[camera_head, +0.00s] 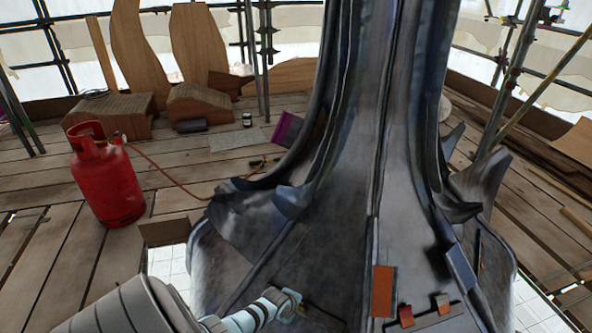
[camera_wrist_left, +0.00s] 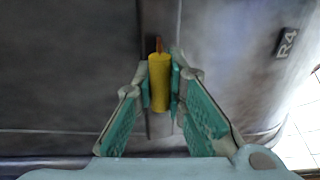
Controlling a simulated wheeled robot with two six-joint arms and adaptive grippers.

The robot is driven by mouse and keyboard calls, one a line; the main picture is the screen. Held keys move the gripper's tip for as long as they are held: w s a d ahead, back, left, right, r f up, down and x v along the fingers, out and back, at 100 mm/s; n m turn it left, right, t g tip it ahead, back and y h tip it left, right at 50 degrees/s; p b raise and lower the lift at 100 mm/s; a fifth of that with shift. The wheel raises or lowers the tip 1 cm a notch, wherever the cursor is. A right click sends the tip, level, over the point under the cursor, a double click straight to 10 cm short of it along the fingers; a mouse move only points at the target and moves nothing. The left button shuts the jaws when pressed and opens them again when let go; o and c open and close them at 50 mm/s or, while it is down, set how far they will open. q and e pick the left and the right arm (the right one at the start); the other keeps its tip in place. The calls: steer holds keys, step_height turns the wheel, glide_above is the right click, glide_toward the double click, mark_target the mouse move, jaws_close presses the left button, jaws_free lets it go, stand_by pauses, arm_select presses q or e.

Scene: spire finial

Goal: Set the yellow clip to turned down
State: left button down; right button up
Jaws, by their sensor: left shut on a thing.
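The yellow clip (camera_wrist_left: 159,82) stands out from the grey metal face of the spire (camera_head: 345,230) in the left wrist view. Its far end shows a narrow orange-brown tip that points up in that picture. My left gripper (camera_wrist_left: 160,88) has its fingertips on both sides of the clip and is shut on it. In the head view my left gripper (camera_head: 288,302) is at the spire's lower front, and it mostly hides the clip there. My right gripper is not in view.
An orange plate (camera_head: 383,291) and red tabs (camera_head: 406,316) sit on the spire to the right of my gripper. A label reading R4 (camera_wrist_left: 287,43) is at the right in the wrist view. A red gas bottle (camera_head: 104,178) with a hose stands on the plank floor at left.

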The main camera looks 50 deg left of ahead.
arm_select(q)
steer(key=shift+w+a+r+g, duration=0.1)
steer(key=shift+w+r+g, duration=0.25)
steer(key=shift+g, duration=0.35)
steer(key=shift+w+a+f+g+h, duration=0.1)
steer(key=shift+w+f+g+h, duration=0.1)
steer(key=shift+g+h, duration=0.15)
steer(key=g+b, duration=0.1)
steer(key=w+g+h+b, duration=0.1)
steer(key=b, duration=0.1)
steer(key=shift+a+g, duration=0.1)
steer(key=shift+g, duration=0.25)
steer(key=shift+r+b, duration=0.1)
steer(key=shift+b, duration=0.3)
steer(key=shift+r+g, duration=0.1)
steer(key=shift+g, duration=0.2)
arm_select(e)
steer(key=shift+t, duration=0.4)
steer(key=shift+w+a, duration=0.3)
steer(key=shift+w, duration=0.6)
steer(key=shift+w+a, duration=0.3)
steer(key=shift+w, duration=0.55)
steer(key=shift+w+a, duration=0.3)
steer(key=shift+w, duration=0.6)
arm_select(q)
steer(key=c, duration=1.6)
jaws_free()
steer(key=shift+a, duration=0.1)
